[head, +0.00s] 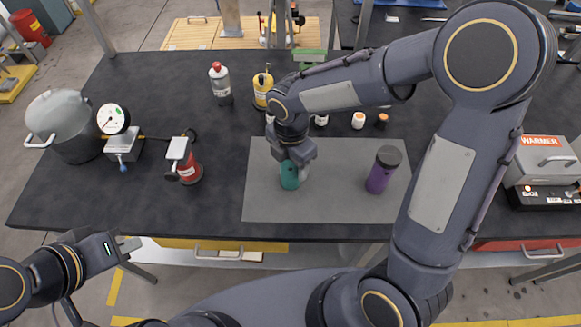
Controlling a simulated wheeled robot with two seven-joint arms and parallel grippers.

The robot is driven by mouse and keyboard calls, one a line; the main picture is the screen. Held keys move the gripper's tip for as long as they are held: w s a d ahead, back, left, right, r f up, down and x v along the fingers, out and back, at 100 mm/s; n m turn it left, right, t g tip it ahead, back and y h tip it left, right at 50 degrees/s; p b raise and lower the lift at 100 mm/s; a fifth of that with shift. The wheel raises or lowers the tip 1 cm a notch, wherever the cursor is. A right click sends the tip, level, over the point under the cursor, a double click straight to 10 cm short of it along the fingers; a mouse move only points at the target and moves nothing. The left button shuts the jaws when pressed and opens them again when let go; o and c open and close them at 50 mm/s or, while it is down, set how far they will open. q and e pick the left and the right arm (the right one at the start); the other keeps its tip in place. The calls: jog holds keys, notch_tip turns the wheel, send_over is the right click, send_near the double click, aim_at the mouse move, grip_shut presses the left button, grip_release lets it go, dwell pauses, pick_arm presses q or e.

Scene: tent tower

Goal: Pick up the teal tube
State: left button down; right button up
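The teal tube (289,177) stands upright on the grey mat (262,205), left of the purple tube (379,177) with its dark cap. My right gripper (296,166) reaches down from above at the teal tube. Its body hides the top of the tube, and a finger shows close along the tube's right side. The other finger is not clear, so I cannot tell whether it grips the tube. My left gripper (131,246) is off the table's front left edge, away from both tubes; its finger gap is unclear.
Small bottles (358,120) stand behind the mat. A warmer (544,160) is at right.

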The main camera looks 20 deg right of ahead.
jog(key=c, duration=1)
jog(key=shift+o, duration=0.2)
jog(key=shift+r, duration=0.15)
